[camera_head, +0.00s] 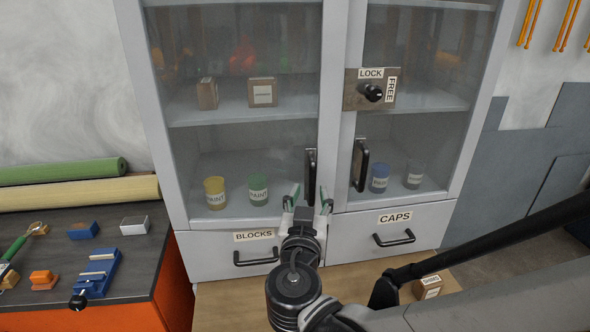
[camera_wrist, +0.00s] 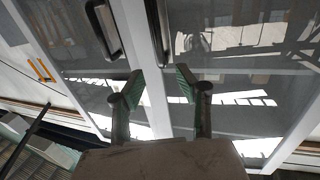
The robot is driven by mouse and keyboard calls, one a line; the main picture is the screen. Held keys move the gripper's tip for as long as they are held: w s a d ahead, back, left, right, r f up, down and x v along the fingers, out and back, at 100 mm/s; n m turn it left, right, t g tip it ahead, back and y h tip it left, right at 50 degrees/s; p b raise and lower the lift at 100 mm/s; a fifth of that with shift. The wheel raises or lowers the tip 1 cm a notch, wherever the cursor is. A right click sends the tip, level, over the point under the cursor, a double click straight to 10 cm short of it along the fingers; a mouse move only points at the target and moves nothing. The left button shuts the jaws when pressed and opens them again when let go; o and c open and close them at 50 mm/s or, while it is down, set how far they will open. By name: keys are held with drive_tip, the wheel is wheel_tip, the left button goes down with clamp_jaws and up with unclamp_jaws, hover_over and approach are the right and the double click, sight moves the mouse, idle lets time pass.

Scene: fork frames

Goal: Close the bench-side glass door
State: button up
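A grey cabinet has two glass doors. The left, bench-side glass door (camera_head: 240,140) looks nearly flush with the cabinet front; I cannot tell whether a small gap is left. Its black bar handle (camera_head: 310,176) also shows in the wrist view (camera_wrist: 158,30). My gripper (camera_head: 308,200) is open, with its green-padded fingertips on either side of the handle's lower end in the head view. In the wrist view, my gripper (camera_wrist: 160,85) has nothing between its fingers, and the handle lies beyond them. Contact with the handle or door cannot be told.
The right door's handle (camera_head: 360,165) is close by. A latch plate (camera_head: 354,99) with a black knob is marked LOCK and FREE. Drawers marked BLOCKS (camera_head: 210,258) and CAPS (camera_head: 350,228) lie below. A dark workbench (camera_head: 140,260) with tools stands left. A small box (camera_head: 428,287) sits low right.

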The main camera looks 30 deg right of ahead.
sight(313, 175)
drive_tip(key=x, duration=0.9)
clamp_jaws()
idle(0.4)
